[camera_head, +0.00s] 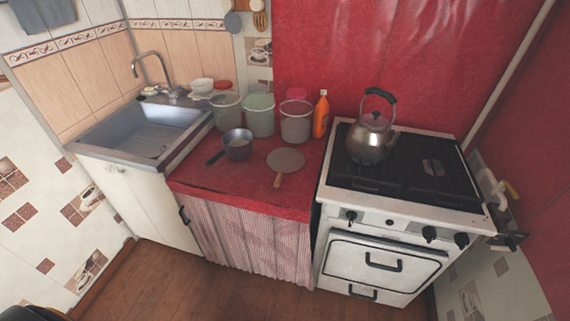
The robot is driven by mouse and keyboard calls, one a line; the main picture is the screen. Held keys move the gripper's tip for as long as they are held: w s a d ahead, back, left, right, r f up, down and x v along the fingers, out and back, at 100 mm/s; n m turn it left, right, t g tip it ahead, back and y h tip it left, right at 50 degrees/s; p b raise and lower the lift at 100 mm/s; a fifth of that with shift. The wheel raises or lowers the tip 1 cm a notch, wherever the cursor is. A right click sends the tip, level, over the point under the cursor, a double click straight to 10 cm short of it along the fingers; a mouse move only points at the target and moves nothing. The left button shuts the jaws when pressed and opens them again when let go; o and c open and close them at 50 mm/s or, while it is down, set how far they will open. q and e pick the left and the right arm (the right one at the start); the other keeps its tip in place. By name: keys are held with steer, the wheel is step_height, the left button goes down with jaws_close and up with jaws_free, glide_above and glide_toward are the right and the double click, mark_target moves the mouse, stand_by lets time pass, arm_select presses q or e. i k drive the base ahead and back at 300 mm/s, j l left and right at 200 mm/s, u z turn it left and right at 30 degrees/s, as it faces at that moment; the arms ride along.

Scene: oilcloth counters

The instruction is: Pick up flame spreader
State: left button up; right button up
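The flame spreader appears to be the flat round grey disc (286,159) with a short wooden handle. It lies on the red oilcloth counter (235,190) near the stove, its handle pointing toward the counter's front edge. Nothing covers it. Neither of my grippers is in view, so their state does not show. A dark shape at the bottom left corner is too cut off to tell what it is.
A small pot (238,147) stands left of the disc. Several buckets and an orange bottle (321,116) stand behind it. A kettle (368,144) sits on the stove (400,203) to the right. A sink (140,138) is at the left. The wooden floor in front is clear.

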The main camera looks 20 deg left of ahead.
mark_target(286, 159)
steer(key=i+j, duration=0.15)
steer(key=j, duration=0.35)
steer(key=i+j, duration=0.1)
steer(key=j, duration=0.35)
steer(key=i+j+z, duration=0.1)
steer(key=j, duration=0.4)
steer(key=i+j, duration=0.15)
steer(key=j, duration=0.35)
steer(key=i+j, duration=0.1)
steer(key=j, duration=0.4)
steer(key=i+j, duration=0.15)
steer(key=j, duration=0.35)
steer(key=z, duration=0.05)
